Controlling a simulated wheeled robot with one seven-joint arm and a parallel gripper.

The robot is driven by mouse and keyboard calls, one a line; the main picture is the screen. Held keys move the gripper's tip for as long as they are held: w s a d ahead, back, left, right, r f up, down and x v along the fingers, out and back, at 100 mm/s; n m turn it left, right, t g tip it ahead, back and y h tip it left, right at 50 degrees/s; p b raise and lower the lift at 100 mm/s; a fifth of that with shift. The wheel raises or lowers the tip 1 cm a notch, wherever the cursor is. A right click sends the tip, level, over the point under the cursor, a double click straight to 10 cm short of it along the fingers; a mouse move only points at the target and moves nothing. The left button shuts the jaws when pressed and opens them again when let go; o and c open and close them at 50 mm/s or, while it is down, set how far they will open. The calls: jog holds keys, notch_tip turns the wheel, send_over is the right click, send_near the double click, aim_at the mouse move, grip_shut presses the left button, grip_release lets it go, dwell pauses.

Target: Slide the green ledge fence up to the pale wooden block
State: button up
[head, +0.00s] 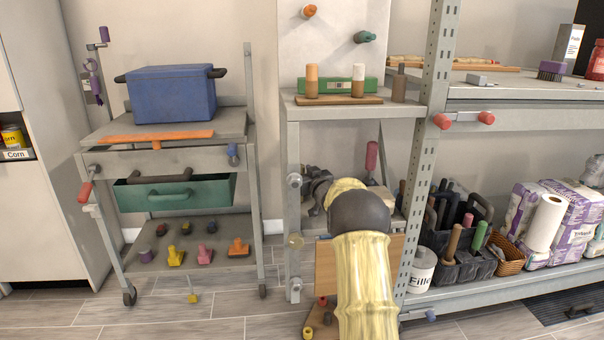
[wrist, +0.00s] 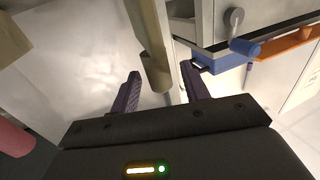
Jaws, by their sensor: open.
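The green ledge fence (head: 330,86) is a long bar on the small upper shelf (head: 292,108), against the back wall. Three upright blocks stand in front of it. The left one is tan with an orange-brown top (head: 312,84), the middle one tan with a white top (head: 358,83), the right one dark brown (head: 398,87). I cannot tell for sure which is the pale wooden block. My gripper (wrist: 160,72) is open, with purple fingers apart. In the head view it is below that shelf, partly hidden by my arm. A tan bar (wrist: 152,55) shows near the fingers, apparently unheld.
A grey cart (head: 100,140) with a blue pot (head: 172,95) and an orange board (head: 160,139) stands left. A slotted rack post (head: 430,100) rises right of the shelf. A flat wooden strip (head: 338,101) lies along the shelf front. Open floor lies at front left.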

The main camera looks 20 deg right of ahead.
jog(key=shift+w, duration=0.8)
grip_shut()
